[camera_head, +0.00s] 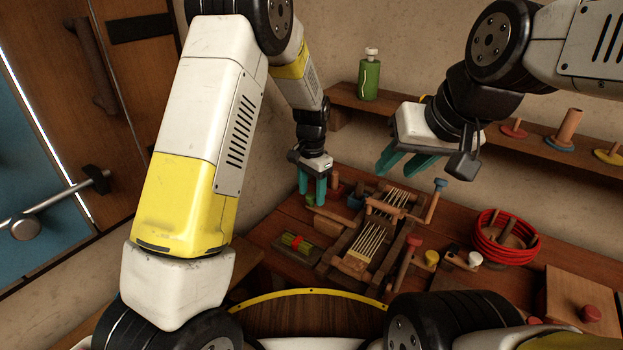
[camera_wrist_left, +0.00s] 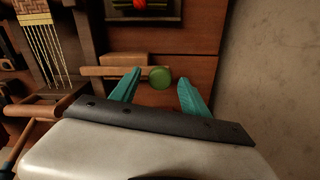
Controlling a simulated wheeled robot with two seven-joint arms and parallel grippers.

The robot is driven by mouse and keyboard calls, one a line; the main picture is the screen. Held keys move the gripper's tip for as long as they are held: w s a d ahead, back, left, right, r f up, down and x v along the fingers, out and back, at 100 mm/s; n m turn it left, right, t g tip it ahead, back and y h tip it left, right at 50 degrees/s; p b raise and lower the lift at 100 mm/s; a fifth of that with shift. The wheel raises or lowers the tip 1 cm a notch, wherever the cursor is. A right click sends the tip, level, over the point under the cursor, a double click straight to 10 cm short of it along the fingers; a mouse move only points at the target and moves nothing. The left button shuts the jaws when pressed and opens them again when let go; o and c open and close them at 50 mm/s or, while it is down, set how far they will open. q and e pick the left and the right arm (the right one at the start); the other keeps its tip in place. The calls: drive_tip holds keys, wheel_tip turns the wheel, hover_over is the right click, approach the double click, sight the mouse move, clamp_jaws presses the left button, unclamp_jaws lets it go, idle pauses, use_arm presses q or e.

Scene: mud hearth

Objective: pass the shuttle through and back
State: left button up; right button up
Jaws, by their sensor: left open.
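A small wooden loom (camera_head: 350,262) with pale warp threads (camera_head: 369,240) stands on the table, and its threads also show at the upper left of the left wrist view (camera_wrist_left: 42,50). A red, green and yellow piece (camera_head: 296,241), which may be the shuttle, lies on a dark tray left of the loom; its edge shows in the left wrist view (camera_wrist_left: 150,4). My left gripper (camera_head: 312,188) is open, pointing down behind the loom's left side. A round green top (camera_wrist_left: 160,77) appears between its fingers, not clearly gripped. My right gripper (camera_head: 402,166) is open and empty above the loom's far end.
A red basket (camera_head: 504,238) with wooden pieces stands right of the loom. Small spools (camera_head: 431,259) stand between them. A wall shelf (camera_head: 440,112) holds a green bottle (camera_head: 369,76) and pegs. The wall is close behind my left gripper.

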use_arm(q)
clamp_jaws()
idle(1.4)
